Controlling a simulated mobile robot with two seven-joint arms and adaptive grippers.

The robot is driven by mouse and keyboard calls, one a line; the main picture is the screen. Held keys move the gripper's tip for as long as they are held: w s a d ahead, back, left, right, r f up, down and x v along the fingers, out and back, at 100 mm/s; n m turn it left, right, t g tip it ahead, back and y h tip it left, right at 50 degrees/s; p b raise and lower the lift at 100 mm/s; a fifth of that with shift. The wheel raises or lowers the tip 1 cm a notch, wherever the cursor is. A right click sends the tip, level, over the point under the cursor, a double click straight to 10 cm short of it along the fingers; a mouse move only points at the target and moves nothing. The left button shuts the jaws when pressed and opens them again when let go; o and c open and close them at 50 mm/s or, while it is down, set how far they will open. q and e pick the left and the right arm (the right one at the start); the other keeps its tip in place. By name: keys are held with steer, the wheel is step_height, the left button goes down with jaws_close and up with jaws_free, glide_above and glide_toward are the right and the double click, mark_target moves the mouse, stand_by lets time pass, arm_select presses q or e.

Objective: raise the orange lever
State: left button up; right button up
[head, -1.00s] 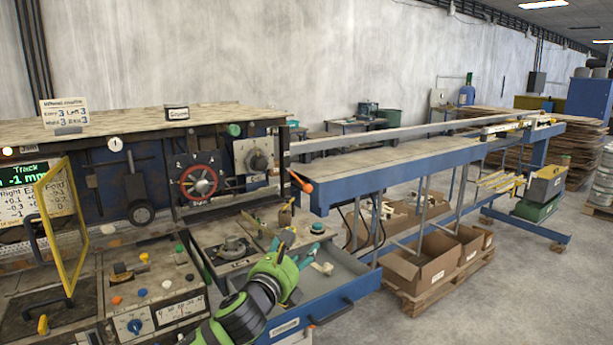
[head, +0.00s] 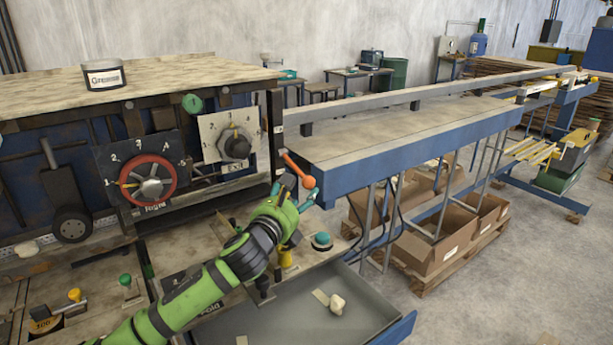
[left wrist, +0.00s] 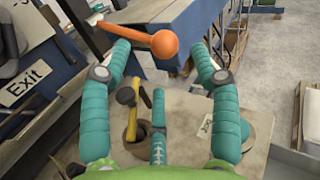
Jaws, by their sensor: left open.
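The orange lever (head: 309,182) is a rod with a round ball end. It sticks out at the right corner of the machine, beside the blue table, and slopes down to its ball. My left gripper (head: 296,196) is open, with its teal fingers around or close beside the ball. In the left wrist view the lever (left wrist: 164,44) enters from the upper left, and its ball shows between the two spread fingertips (left wrist: 160,54). I cannot tell whether a finger touches it. My right gripper is not in view.
The long blue table (head: 410,140) runs off to the right behind the lever. An open drawer (head: 380,318) lies below my left arm. A red handwheel (head: 148,182) and a dial plate (head: 232,138) are on the machine front. Cardboard boxes (head: 432,258) stand under the table.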

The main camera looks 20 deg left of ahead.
mark_target(305, 185)
arm_select(q)
steer(key=shift+w+d+r, duration=0.2)
steer(key=shift+w+r, duration=0.1)
steer(key=shift+r, duration=0.05)
steer(key=w, duration=0.1)
steer(key=w+p, duration=0.1)
steer(key=w, duration=0.3)
steer(key=shift+w+d+f+p, duration=0.1)
steer(key=shift+f+p, duration=0.15)
steer(key=shift+p, duration=0.15)
steer(key=shift+w, duration=0.1)
jaws_close()
